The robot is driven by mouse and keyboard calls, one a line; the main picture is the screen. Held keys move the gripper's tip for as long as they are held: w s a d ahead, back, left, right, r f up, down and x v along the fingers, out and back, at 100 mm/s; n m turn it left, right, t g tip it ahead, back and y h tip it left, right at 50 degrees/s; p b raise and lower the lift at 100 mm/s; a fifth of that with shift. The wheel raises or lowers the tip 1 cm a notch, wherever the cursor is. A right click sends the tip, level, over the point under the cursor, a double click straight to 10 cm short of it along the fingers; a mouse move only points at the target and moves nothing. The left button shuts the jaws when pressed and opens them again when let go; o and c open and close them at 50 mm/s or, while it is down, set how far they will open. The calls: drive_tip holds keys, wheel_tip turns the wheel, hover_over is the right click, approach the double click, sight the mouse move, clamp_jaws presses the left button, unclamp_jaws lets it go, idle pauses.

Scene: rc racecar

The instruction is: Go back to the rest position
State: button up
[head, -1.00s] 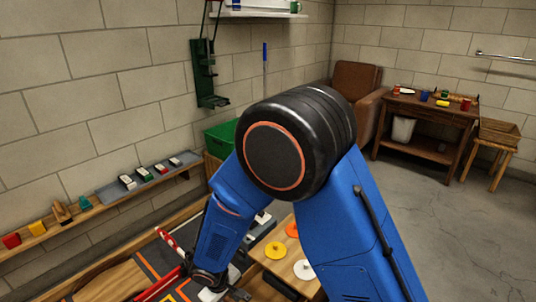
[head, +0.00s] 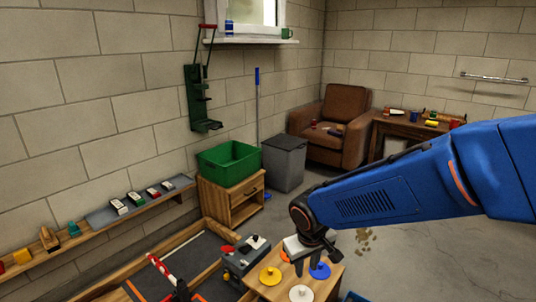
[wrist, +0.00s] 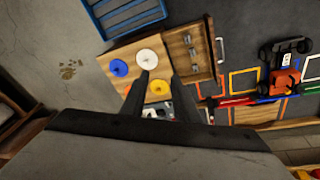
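My gripper (head: 306,266) is at the end of my blue arm, which reaches in from the right in the head view. The gripper points down over a small wooden cabinet top (head: 324,290) that bears colored discs. In the wrist view, my gripper's two dark fingers (wrist: 163,78) are apart, with nothing held between them. A yellow disc (wrist: 160,85), a white disc (wrist: 147,59) and a blue disc (wrist: 119,68) show beyond the fingers. The cabinet's open drawer (wrist: 178,48) is also in the wrist view.
A blue crate (wrist: 124,22) is beside the cabinet. A green bin (head: 228,158), grey bin (head: 284,164) and armchair (head: 338,118) stand behind. Open floor lies right.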

drive_tip(key=s+d+r+m+t, duration=0.1)
drive_tip(key=s+d+r+m, duration=0.1)
drive_tip(key=s+d+r, duration=0.3)
drive_tip(key=s+d+r+m+t, duration=0.1)
drive_tip(key=s+d+r, duration=0.5)
drive_tip(key=s+d, duration=0.6)
drive_tip(key=shift+s+d+m, duration=0.3)
drive_tip(key=shift+d+m, duration=0.25)
drive_tip(key=shift+m, duration=0.35)
